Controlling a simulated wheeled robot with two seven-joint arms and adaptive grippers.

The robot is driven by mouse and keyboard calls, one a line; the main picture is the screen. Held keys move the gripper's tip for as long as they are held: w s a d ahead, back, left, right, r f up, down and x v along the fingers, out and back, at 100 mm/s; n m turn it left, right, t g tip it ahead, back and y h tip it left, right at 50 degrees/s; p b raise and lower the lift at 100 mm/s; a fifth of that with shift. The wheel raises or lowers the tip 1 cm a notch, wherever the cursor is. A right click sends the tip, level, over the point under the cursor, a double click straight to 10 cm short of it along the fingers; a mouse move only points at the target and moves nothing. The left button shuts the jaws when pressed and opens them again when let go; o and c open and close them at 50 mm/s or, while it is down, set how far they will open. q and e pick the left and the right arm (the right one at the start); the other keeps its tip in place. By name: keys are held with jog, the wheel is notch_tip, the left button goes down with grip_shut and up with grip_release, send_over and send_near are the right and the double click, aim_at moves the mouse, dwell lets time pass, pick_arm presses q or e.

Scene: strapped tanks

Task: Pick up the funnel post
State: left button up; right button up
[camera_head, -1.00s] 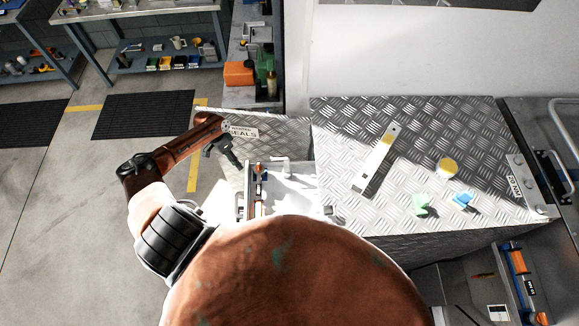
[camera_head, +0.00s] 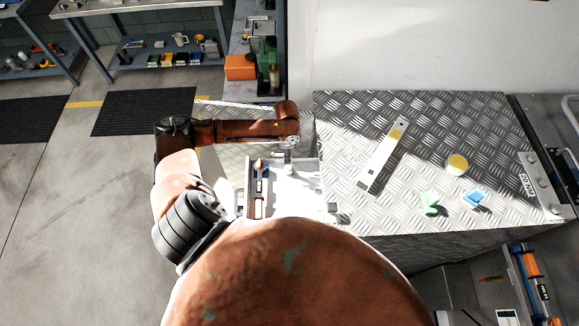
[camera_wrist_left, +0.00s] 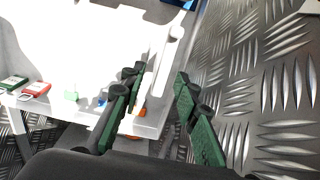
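A white upright post (camera_wrist_left: 168,55), which looks like the funnel post, stands at the edge of a bright white tray in the left wrist view. Glare washes out its outline. My left gripper (camera_wrist_left: 160,76) is open, with its green-padded fingers on either side of the post's line of sight. I cannot tell whether they touch it. In the head view my left arm reaches right over the white tray (camera_head: 248,185), and the gripper (camera_head: 291,146) is mostly hidden under the wrist. My right gripper is not in view.
A tread-plate bench (camera_head: 340,120) lies right of the tray, with a long metal strip (camera_head: 378,165), a yellow-topped round piece (camera_head: 457,164), a green piece (camera_head: 430,203) and a blue piece (camera_head: 475,198).

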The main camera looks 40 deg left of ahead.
pick_arm(q)
jog(key=p, duration=0.1)
send_over(287, 169)
jog(key=f, duration=0.6)
jog(key=shift+w+f, duration=0.1)
jog(key=shift+w, duration=0.25)
jog(key=shift+a+f, duration=0.1)
jog(key=shift+f, duration=0.35)
jog(key=shift+c, duration=0.7)
grip_shut()
